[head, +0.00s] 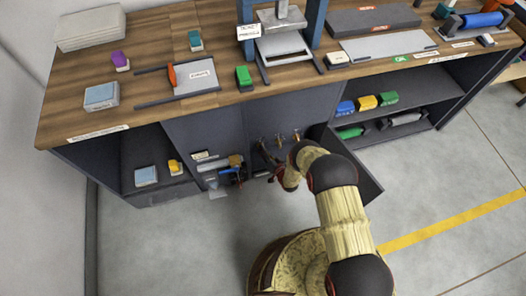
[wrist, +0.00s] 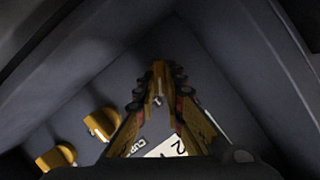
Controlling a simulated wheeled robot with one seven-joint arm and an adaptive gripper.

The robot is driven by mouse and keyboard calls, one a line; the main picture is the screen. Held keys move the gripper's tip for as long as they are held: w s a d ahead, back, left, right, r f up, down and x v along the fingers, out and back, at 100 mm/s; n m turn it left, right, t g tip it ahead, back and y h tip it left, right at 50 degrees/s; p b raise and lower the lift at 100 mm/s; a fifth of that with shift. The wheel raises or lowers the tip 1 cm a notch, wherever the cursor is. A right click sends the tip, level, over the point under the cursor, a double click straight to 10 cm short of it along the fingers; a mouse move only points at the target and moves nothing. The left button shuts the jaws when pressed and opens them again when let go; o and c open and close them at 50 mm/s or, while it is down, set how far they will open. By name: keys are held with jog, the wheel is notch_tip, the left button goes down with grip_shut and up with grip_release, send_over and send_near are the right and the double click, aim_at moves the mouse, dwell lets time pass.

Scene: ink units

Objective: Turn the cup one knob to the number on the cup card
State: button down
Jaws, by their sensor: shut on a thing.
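My gripper (wrist: 160,78) is shut on a gold knob (wrist: 158,88) in the wrist view; the fingers cover most of it. A small white mark shows between the fingers. Two other gold knobs, a nearer one (wrist: 102,124) and a farther one (wrist: 57,157), stand free to the left. A white card (wrist: 165,149) with "CUP" and what looks like a 2 lies just below the fingers, partly hidden by them. In the head view my gripper (head: 266,151) reaches the leftmost of three knobs in the dark cabinet bay. The knob's setting cannot be read.
An open cabinet door (head: 357,178) stands to the right of my arm. Dark bay walls close in around the gripper. Left of it are a blue-and-brown item (head: 236,164) and a white label (head: 200,155). The wooden worktop (head: 215,110) overhangs the bay. Open floor lies in front.

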jog(key=m, duration=0.1)
jog(key=m+y, duration=0.2)
jog(key=m, duration=0.1)
jog(key=shift+d+f+t, duration=0.25)
jog(key=shift+f+t, duration=0.05)
jog(key=m+y, duration=0.1)
jog(key=m, duration=0.1)
jog(key=m+t, duration=0.1)
jog(key=m, duration=0.1)
jog(key=shift+f+y, duration=0.15)
jog(key=shift+y, duration=0.25)
jog(key=shift+m, duration=0.4)
jog(key=c, duration=1.9)
grip_release()
jog(key=v, duration=1.2)
jog(key=shift+f, duration=0.15)
jog(key=shift+d, duration=0.1)
